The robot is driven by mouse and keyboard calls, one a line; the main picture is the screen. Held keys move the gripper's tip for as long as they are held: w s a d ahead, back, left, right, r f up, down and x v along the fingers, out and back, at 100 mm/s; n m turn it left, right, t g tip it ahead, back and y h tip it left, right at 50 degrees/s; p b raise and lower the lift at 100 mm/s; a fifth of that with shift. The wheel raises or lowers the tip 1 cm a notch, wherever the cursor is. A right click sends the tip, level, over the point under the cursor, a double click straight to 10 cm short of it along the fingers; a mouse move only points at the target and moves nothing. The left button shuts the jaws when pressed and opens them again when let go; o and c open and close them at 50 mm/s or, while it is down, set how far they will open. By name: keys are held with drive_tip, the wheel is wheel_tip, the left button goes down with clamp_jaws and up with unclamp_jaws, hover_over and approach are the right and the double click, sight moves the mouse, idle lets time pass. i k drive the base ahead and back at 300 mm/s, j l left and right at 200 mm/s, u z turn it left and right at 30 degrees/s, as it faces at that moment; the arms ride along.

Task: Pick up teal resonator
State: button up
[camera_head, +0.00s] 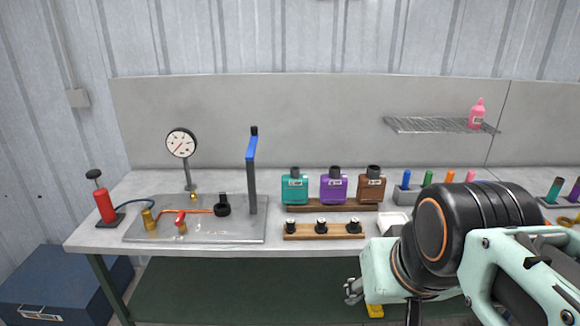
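A teal box-shaped piece (295,190) with a dark neck and a pale label stands upright on the bench, at the left end of a row with a purple box (334,188) and a brown box (372,188). A teal cylinder (554,190) leans at the far right edge. I cannot tell which teal piece is the resonator. My gripper (353,291) shows only in small part, low in front of the bench edge and away from both teal pieces. My arm hides the rest of it, so its opening cannot be made out.
A wooden block (323,231) with several dark-topped pegs lies in front of the boxes. A metal plate (240,235) with a gauge (181,143) and a blue-handled lever (252,150) stands left. Colored cylinders stand right, partly behind my arm. A wire shelf (430,125) holds a pink bottle (476,114).

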sight(295, 186)
drive_tip(key=i+j+z, duration=0.35)
drive_tip(key=i+j, duration=0.25)
drive_tip(key=i, duration=0.15)
